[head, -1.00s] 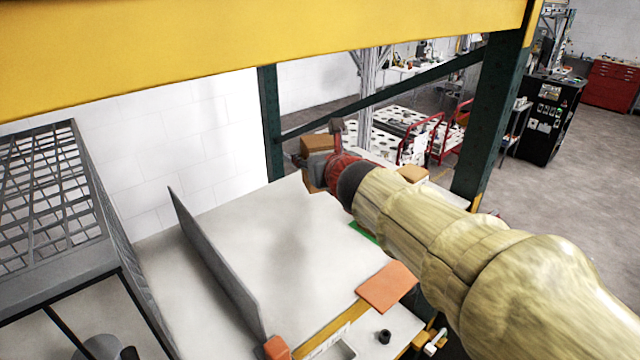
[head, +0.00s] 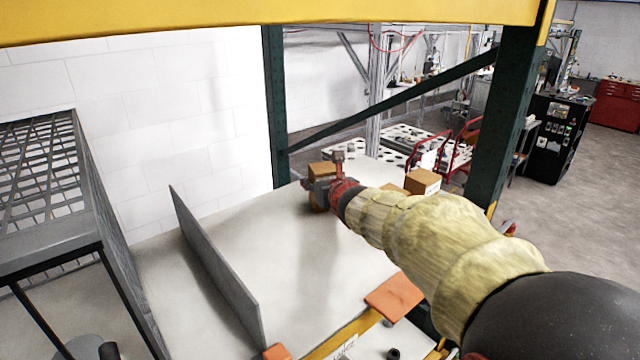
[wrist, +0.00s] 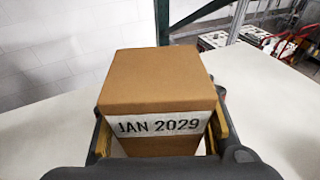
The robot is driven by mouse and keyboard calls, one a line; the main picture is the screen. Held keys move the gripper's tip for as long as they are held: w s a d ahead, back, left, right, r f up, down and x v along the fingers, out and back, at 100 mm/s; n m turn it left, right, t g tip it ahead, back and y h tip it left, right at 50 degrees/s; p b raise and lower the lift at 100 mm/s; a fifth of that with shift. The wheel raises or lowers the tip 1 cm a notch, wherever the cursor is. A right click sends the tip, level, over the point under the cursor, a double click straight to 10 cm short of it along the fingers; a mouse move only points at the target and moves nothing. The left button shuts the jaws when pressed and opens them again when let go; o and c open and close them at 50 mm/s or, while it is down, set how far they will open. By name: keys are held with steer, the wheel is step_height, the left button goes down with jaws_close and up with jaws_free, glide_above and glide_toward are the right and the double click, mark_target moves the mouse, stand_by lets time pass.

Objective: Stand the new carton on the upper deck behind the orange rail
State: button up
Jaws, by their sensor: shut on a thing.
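The brown carton (head: 320,171) is in my gripper (head: 322,187), over the far part of the pale upper deck (head: 300,270). In the wrist view the carton (wrist: 155,80) looks upright between the two fingers, with a white label reading JAN 2029 facing me. My gripper is shut on its sides. The carton's base is hidden, so I cannot tell whether it touches the deck. A yellow-orange rail (head: 335,340) runs along the deck's near edge, partly out of frame; the carton is well behind it.
A thin grey upright divider (head: 218,270) and a wire mesh rack (head: 45,170) are on the left. A yellow beam (head: 270,18) crosses above, and a dark green post (head: 510,110) stands right. An orange plate (head: 394,297) lies near the front edge.

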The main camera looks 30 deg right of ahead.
stand_by(0.3)
steer(key=o, duration=1.5)
steer(key=shift+r, duration=0.1)
step_height(320, 180, up, 2)
glide_above(328, 212)
steer(key=w, duration=0.1)
steer(key=shift+d+p, duration=0.15)
steer(key=shift+p, duration=0.15)
steer(key=shift+s+r, duration=0.1)
steer(key=shift+s, duration=0.4)
